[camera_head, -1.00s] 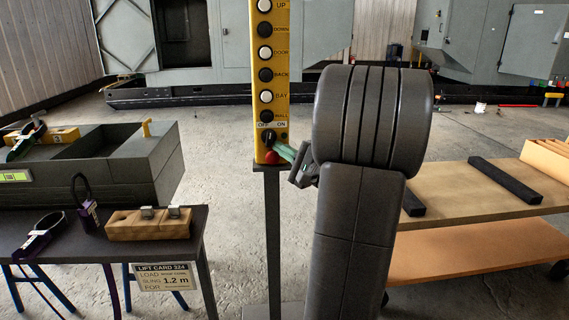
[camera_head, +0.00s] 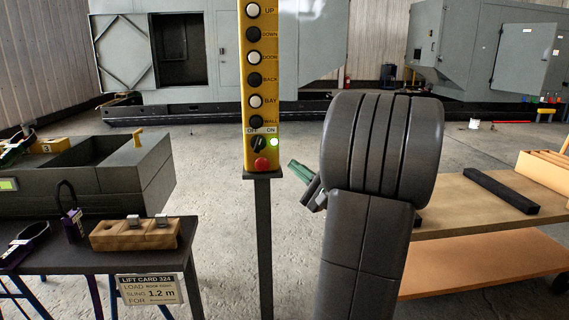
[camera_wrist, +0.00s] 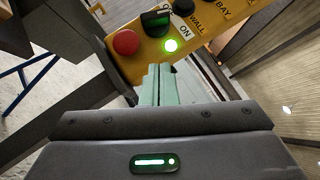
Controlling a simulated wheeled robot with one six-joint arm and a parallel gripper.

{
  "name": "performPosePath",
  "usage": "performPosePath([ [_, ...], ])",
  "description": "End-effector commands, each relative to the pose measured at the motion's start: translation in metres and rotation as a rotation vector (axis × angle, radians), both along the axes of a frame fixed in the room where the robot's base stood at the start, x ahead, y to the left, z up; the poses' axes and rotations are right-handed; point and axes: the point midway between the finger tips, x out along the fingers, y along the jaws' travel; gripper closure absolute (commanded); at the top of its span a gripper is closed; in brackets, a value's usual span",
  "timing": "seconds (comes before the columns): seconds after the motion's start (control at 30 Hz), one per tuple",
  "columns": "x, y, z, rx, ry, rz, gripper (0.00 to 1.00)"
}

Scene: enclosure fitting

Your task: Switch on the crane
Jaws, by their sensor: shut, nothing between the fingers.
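The yellow crane control box (camera_head: 262,95) stands on a dark post, with a column of white and black buttons. Near its bottom is the black OFF/ON rotary switch (camera_head: 258,143), its handle tilted toward ON. A green lamp (camera_head: 274,142) beside it is lit. Below is a red button (camera_head: 261,164). In the wrist view the switch (camera_wrist: 155,21), lit lamp (camera_wrist: 170,45) and red button (camera_wrist: 126,42) lie just past my fingertips. My gripper (camera_head: 292,164) has green fingers, closed together and empty, to the right of the box and apart from it.
At right is a wooden cart (camera_head: 465,205) with a black bar (camera_head: 500,191).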

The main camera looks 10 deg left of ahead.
Motion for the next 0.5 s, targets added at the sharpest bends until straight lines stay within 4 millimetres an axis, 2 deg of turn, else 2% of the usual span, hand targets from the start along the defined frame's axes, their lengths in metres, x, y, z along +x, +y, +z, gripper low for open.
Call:
performPosePath([
  [0.03,-0.005,-0.011,-0.002,0.001,0.002,-0.006,1.0],
  [0.2,-0.019,-0.034,-0.009,0.0,0.001,-0.003,1.0],
  [0.5,-0.029,-0.049,-0.014,0.0,0.0,-0.001,1.0],
])
